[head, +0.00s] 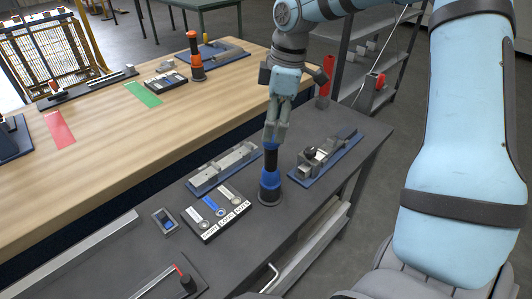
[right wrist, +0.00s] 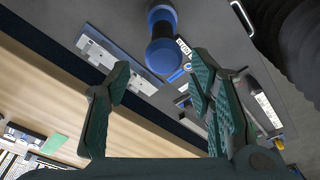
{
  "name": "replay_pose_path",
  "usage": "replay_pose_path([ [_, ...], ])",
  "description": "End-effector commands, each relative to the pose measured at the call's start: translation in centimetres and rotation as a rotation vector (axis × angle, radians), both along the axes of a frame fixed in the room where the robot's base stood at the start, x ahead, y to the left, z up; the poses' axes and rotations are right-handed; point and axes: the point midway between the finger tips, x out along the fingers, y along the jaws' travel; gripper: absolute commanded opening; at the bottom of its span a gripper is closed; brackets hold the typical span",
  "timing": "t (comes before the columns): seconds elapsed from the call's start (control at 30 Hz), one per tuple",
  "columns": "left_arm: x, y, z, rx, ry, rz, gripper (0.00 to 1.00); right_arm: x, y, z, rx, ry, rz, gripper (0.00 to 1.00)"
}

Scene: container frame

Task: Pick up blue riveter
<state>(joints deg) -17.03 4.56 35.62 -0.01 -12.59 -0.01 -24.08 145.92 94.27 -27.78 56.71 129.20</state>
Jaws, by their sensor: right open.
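The blue riveter (head: 270,183), blue with dark bands and a round black base, stands upright on the dark grey table. My right gripper (head: 275,136) is right above its top, pointing down. In the right wrist view my right gripper (right wrist: 160,72) has its fingers spread with nothing between them, and the blue riveter (right wrist: 162,40) shows just beyond the fingertips. I cannot tell whether the fingers touch its top. My left gripper is not in view.
A labelled tray (head: 216,213) stands close to the riveter's left. A metal fixture (head: 224,167) lies behind left, another fixture (head: 326,155) to the right. An orange riveter (head: 195,58) stands on the wooden table (head: 120,125). Shelves (head: 372,50) stand behind.

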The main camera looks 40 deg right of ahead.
Motion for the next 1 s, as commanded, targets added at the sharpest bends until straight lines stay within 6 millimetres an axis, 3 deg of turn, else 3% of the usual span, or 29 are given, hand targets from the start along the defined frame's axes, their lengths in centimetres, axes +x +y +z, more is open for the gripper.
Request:
replay_pose_path([
  [0.1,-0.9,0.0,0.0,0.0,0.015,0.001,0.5,0.2,0.3,-2.6,0.0,0.005,0.0,0.49],
  [0.2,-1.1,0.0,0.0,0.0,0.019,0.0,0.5,0.3,0.5,-3.7,0.0,0.002,0.001,0.49],
  [0.43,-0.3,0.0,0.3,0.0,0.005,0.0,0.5,0.5,1.2,-7.8,0.001,0.004,0.004,0.49],
  [0.7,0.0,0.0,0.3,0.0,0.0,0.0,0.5,0.7,1.3,-8.7,0.001,0.001,0.003,0.49],
  [1.0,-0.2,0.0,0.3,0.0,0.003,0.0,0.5,0.7,1.3,-8.6,0.001,0.001,0.003,0.01],
])
